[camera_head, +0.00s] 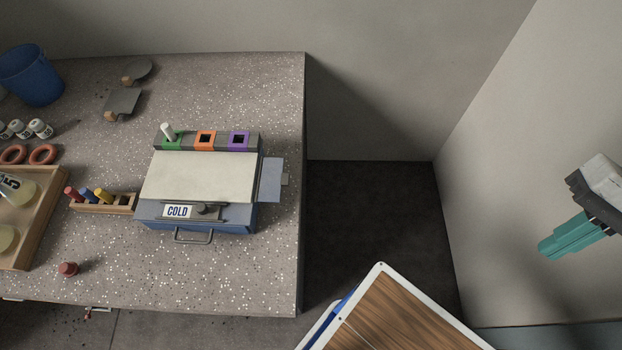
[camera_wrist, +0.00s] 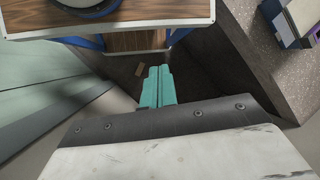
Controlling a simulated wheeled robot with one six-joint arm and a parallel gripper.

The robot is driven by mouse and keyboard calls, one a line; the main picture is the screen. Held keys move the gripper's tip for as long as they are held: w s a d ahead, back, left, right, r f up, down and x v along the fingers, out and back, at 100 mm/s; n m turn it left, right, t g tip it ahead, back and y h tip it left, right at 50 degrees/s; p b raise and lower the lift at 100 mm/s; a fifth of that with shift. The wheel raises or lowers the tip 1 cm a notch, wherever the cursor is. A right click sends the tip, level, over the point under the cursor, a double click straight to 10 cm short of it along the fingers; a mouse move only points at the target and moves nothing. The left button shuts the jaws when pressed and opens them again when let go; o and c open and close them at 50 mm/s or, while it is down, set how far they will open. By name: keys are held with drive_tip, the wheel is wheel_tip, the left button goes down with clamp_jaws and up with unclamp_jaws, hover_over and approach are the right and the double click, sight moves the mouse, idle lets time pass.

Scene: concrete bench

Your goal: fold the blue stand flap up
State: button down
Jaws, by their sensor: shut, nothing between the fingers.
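A blue-grey flap (camera_head: 270,180) sticks out from the right side of a box (camera_head: 197,178) marked COLD on the bench, and looks roughly level. My gripper (camera_head: 548,250) hangs at the far right, well away from the flap, in front of the pale wall. Its teal fingers are shut together and empty. They also show in the wrist view (camera_wrist: 158,75), over the floor.
The speckled bench (camera_head: 240,275) ends just right of the flap, with open dark floor (camera_head: 375,215) beyond. A rack with green, orange and purple squares (camera_head: 205,140) lies along the box's back. A peg block (camera_head: 115,203) and wooden tray (camera_head: 25,255) stand left.

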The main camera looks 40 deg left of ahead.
drive_tip(key=s+a+f+m+g+y, duration=0.1)
drive_tip(key=a+f+g, duration=0.2)
drive_tip(key=a+f, duration=0.35)
drive_tip(key=s+a+f+m+g+y, duration=0.15)
drive_tip(key=a+f, duration=0.25)
drive_tip(key=a, duration=0.5)
drive_tip(key=m+y, duration=0.7)
drive_tip(key=m, duration=0.3)
approach(298, 195)
wheel_tip(298, 195, up, 3)
drive_tip(key=shift+d+f+t, duration=0.15)
drive_tip(key=shift+f+t, duration=0.05)
drive_tip(key=shift+t, duration=0.05)
drive_tip(key=shift+s, duration=0.1)
drive_tip(key=x, duration=1)
drive_tip(key=shift+r, duration=2.05)
